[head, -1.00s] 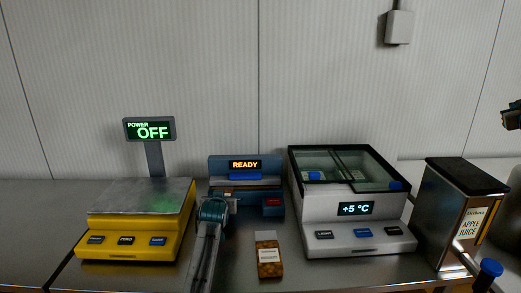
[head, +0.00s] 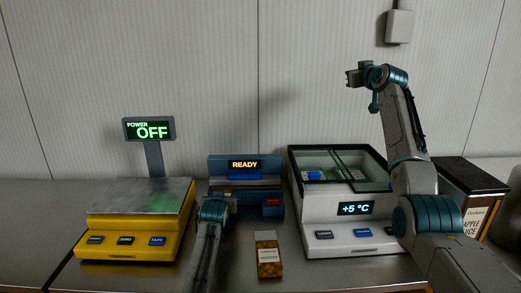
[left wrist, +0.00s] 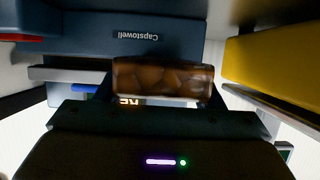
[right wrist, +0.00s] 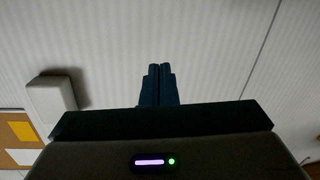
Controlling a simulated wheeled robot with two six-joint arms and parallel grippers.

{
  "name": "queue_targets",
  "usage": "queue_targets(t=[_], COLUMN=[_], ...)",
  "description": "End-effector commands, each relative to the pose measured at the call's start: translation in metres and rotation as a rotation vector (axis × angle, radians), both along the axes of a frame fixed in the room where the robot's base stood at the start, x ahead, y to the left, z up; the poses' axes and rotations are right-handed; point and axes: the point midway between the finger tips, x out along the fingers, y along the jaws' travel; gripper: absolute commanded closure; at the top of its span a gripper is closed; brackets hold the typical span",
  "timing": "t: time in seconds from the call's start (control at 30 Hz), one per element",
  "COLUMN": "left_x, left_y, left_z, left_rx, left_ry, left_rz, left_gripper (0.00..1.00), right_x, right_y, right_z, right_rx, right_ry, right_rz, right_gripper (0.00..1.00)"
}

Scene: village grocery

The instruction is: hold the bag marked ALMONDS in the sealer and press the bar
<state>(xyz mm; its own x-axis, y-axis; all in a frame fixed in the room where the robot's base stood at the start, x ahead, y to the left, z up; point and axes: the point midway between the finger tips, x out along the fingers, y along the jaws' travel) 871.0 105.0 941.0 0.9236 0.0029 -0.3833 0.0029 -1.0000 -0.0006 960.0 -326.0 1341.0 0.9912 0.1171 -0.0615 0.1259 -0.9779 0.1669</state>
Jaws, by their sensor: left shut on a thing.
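The blue sealer (head: 218,167) stands at the back middle of the counter, its display reading READY. It has a blue bar (head: 245,175) below the display and a red button (head: 272,202). My left gripper (head: 214,205) is at the sealer's front left, shut on a bag of brown pieces (left wrist: 163,78), which is close to the sealer's body (left wrist: 190,52). No marking is readable on this bag; whether it is between the jaws I cannot tell. My right gripper (head: 357,76) is raised high above the chiller; its fingers (right wrist: 158,85) are together and empty.
A second brown bag (head: 268,262) with an unreadable label lies on the counter in front of the sealer. A yellow scale (head: 125,250) stands left, a white chiller (head: 310,240) right.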

Motion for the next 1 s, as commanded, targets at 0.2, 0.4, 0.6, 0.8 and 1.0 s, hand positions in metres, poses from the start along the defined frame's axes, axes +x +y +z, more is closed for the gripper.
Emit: queue_targets(t=[0.2,0.4,0.6,0.8,1.0], left_x=[0.0,0.0,0.0,0.0,0.0], left_y=[0.0,0.0,0.0,0.0,0.0], left_z=[0.0,0.0,0.001,0.001,0.001], left_rx=[0.0,0.0,0.0,0.0,0.0], left_ry=[-0.001,-0.001,-0.001,-0.001,-0.001], left_rz=[0.0,0.0,0.0,0.0,0.0], left_gripper=[0.68,0.68,0.68,0.68,0.68], right_x=[0.019,0.015,0.001,-0.01,-0.011], right_y=[0.103,0.193,0.262,0.294,0.298], right_z=[-0.089,-0.165,-0.22,-0.246,-0.254], right_rx=[0.011,0.008,0.001,-0.005,-0.006], right_ry=[0.187,0.348,0.471,0.53,0.539], right_rz=[0.12,0.225,0.305,0.343,0.347], right_gripper=[1.0,1.0,1.0,1.0,1.0])
